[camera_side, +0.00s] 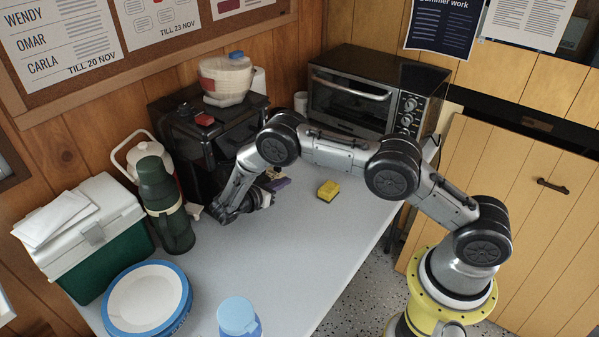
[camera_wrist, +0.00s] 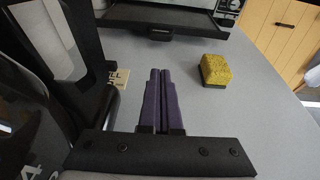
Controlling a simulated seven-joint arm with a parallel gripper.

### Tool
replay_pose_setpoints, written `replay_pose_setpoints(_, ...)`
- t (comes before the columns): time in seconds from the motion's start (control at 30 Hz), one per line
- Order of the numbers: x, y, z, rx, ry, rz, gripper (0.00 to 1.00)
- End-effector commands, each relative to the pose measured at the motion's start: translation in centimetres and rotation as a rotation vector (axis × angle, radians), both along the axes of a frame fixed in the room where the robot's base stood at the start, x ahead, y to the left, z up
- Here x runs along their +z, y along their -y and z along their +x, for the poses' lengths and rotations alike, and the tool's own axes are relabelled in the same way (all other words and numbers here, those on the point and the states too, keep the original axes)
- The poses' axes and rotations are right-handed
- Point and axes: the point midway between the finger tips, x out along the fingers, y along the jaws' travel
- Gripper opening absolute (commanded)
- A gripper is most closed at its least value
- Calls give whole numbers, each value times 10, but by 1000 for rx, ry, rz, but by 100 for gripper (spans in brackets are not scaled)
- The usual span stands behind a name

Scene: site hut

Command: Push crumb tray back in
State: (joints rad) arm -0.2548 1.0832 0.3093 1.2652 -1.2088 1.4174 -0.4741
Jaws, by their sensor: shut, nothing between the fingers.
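The toaster oven (camera_side: 350,92) stands at the back of the table with its glass door closed. In the wrist view a dark, flat tray edge (camera_wrist: 190,22) with a small black handle (camera_wrist: 160,33) shows low at the oven front; it looks like the crumb tray. How far it sticks out is hard to tell, and my arm hides part of that area in the side view. My gripper (camera_side: 281,183) is low over the table, in front of the oven. Its purple fingers (camera_wrist: 159,74) are shut and empty, pointing toward the handle, with clear table between.
A yellow sponge (camera_side: 328,190) lies right of my fingers. A black machine (camera_side: 190,135) stands close on the left, with a small beige lettered block (camera_wrist: 117,79) beside it. A green flask (camera_side: 163,200), cooler (camera_side: 95,235), plates (camera_side: 145,298) and blue-lidded container (camera_side: 238,316) stand nearer.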

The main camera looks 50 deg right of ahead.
Motion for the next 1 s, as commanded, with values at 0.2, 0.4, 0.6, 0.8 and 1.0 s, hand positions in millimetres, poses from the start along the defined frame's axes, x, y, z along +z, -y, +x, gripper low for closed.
replay_pose_setpoints(0.2, -10, 32, -1, -4, -2, 0, 0)
replay_pose_setpoints(0.4, -22, 70, -2, -6, -1, 2, 0)
replay_pose_setpoints(0.6, -29, 105, -1, -6, 0, 2, 0)
replay_pose_setpoints(0.8, -28, 126, -1, -3, 1, 2, 0)
replay_pose_setpoints(1.0, -29, 132, -1, -2, 0, 2, 0)
